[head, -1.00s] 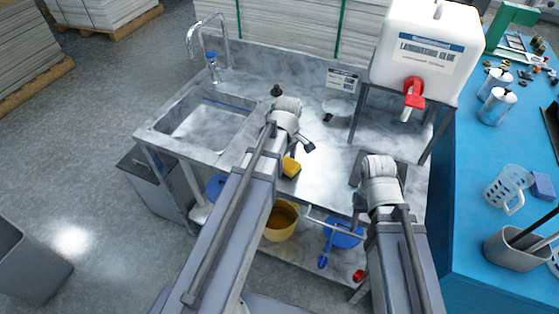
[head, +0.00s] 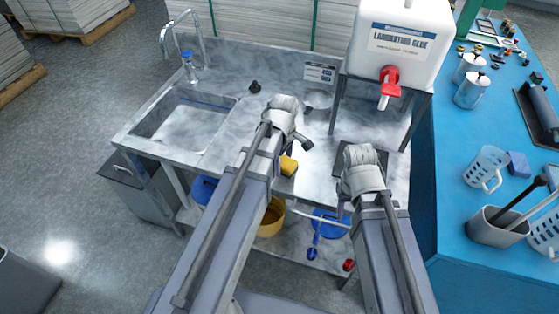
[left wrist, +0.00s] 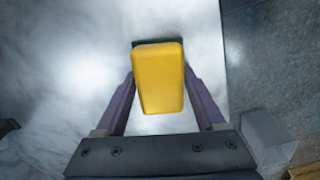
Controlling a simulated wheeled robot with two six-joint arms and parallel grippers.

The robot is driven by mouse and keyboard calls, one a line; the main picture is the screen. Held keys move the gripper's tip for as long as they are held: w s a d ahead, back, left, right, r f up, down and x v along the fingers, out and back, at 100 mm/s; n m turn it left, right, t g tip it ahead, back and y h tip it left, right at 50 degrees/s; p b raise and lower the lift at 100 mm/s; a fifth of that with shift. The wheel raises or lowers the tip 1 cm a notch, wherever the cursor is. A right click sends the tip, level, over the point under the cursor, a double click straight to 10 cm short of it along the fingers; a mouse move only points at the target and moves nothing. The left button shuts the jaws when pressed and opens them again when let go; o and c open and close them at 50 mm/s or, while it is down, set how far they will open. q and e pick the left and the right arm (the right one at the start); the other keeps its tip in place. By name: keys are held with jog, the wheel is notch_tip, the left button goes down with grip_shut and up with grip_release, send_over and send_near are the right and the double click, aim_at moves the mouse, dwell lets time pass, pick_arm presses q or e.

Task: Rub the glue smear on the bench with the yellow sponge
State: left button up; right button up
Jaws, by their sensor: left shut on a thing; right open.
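The yellow sponge (head: 288,165) is near the bench's front edge in the head view, partly hidden by my left arm. In the left wrist view the sponge (left wrist: 158,80) sits between the two fingers of my left gripper (left wrist: 160,70), which is shut on it. A dark green layer shows at the sponge's far end. Whether the sponge touches the bench (head: 250,120) I cannot tell. My right gripper (head: 345,205) is open by the bench's front right; its fingers are mostly hidden by its wrist. I cannot make out the glue smear against the marbled, shiny bench top.
A sink (head: 185,122) with a tap lies left. The glue tank (head: 402,45) with a red tap stands on a frame at the back right. A dark pad (head: 345,155) lies near my right wrist. A yellow bucket (head: 271,218) is below. A blue table (head: 450,200) stands right.

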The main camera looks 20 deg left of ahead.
aim_at(283, 161)
pick_arm(q)
notch_tip(283, 161, up, 6)
jog(key=p, duration=0.6)
dwell(0.4)
notch_tip(283, 161, up, 3)
jog(key=p, duration=0.3)
jog(key=shift+r, duration=0.1)
jog(key=shift+w, duration=0.1)
dwell(0.5)
